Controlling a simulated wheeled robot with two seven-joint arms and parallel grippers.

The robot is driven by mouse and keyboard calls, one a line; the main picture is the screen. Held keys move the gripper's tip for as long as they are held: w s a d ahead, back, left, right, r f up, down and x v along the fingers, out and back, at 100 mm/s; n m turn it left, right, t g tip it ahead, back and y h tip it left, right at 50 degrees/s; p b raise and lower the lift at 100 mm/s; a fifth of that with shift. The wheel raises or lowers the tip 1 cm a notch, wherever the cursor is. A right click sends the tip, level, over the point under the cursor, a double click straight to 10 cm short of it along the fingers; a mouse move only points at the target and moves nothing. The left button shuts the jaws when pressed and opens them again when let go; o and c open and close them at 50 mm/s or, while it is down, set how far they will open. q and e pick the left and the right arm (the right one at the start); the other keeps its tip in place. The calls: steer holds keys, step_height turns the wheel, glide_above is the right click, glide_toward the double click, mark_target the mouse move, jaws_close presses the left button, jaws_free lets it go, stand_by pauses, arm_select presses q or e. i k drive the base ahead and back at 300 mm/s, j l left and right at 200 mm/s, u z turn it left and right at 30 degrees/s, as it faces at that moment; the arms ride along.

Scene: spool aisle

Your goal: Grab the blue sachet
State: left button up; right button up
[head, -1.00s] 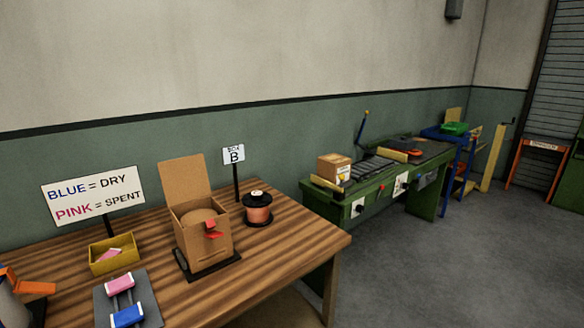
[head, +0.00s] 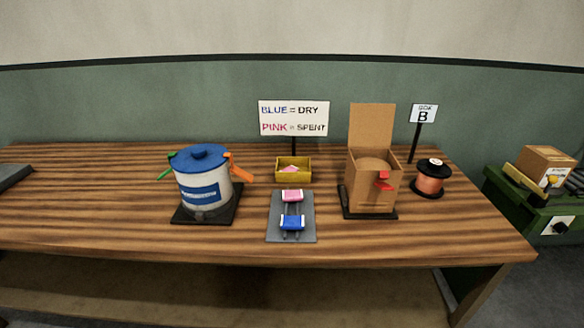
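The blue sachet (head: 292,223) lies on the near end of a grey tray (head: 277,233) at the middle of the wooden table. It has white ends and rests across dark rails. A pink sachet (head: 292,196) of like shape lies on the far end of the same rails. A sign (head: 293,118) behind them reads "BLUE = DRY, PINK = SPENT". Neither of my grippers shows in the head view.
Left of the tray stands a white pot (head: 204,190) with blue lid and orange and green clips. A yellow bin (head: 294,177) holding something pink is behind. An open cardboard box (head: 373,180) and a copper spool (head: 431,180) stand right. The table front (head: 250,246) is clear.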

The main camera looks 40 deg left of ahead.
mark_target(287, 223)
steer(key=u, duration=1.45)
